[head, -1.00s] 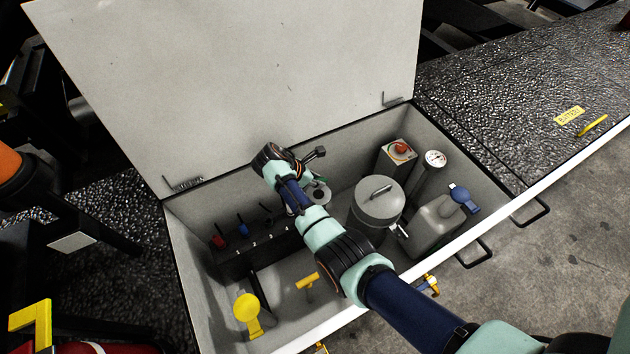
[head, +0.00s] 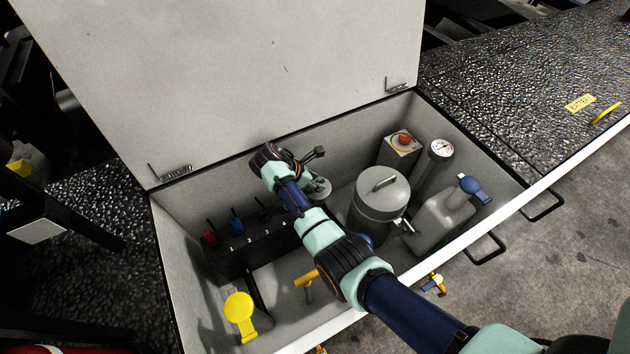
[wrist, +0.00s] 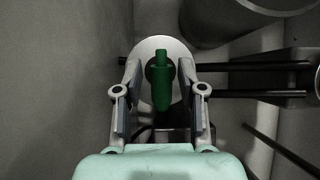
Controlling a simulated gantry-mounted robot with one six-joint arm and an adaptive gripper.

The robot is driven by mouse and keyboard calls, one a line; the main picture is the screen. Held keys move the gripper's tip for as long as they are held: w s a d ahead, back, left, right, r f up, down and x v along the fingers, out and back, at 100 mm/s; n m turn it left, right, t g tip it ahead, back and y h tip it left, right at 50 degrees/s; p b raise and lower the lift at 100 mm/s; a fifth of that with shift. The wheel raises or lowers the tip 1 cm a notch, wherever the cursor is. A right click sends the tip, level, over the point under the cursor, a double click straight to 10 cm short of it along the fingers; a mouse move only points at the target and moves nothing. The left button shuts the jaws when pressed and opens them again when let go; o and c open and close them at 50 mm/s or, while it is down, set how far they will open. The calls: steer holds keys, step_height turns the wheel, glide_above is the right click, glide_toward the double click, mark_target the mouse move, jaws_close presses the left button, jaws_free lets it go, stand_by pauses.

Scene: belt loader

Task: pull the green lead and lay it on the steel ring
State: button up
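In the wrist view, the green lead (wrist: 161,82) stands in the gap between the two fingers of my gripper (wrist: 160,78). The fingers are spread, with room showing on both sides of the lead. The pale steel ring (wrist: 147,50) with a dark centre lies behind the lead's upper part in this view. I cannot tell whether the lead touches it. In the head view, the ring (head: 321,192) shows partly past my wrist, near the numbered end of the black block (head: 245,252). The green lead is hidden there by my arm.
The open box holds a red lead (head: 210,237), a blue lead (head: 237,226), a grey lidded canister (head: 383,200), a grey jug (head: 443,220), a gauge (head: 441,149) and a red-button box (head: 401,146).

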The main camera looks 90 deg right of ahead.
steer(key=shift+o, duration=0.4)
steer(key=v, duration=1.2)
stand_by(0.5)
